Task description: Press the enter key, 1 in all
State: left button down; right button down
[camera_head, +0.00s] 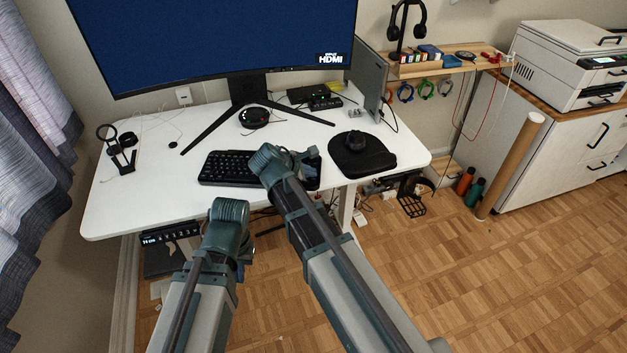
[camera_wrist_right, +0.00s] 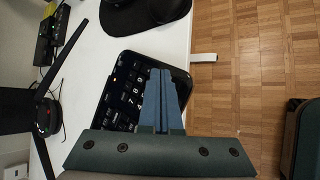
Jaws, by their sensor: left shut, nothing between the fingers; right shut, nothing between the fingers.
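The black keyboard (camera_head: 226,167) lies near the front edge of the white desk, its right half partly hidden by my right arm. It also shows in the right wrist view (camera_wrist_right: 116,97), where number keys can be read beside the fingers. I cannot make out the enter key; it may be behind the fingers. My right gripper (camera_head: 312,152) is shut and empty over the right part of the keyboard. Its blue fingers show in the wrist view (camera_wrist_right: 161,74); whether they touch a key I cannot tell. My left gripper (camera_head: 247,252) is shut and empty, in front of the desk and below its edge.
A black mouse mat (camera_head: 375,160) with a dark mouse (camera_head: 355,141) lies right of the keyboard. A large monitor (camera_head: 215,40) stands behind on a splayed stand (camera_head: 247,92). A magnifier stand (camera_head: 120,155) is at the left.

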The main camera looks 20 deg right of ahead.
aim_at(310, 182)
jog(key=shift+f+b, duration=0.35)
jog(key=shift+f, duration=0.1)
dwell(0.5)
jog(key=shift+r, duration=0.15)
jog(key=shift+r+p, duration=0.55)
jog(key=shift+p, duration=0.2)
jog(key=shift+r, duration=0.15)
notch_tip(310, 182, up, 5)
jog(key=p, duration=0.5)
dwell(0.4)
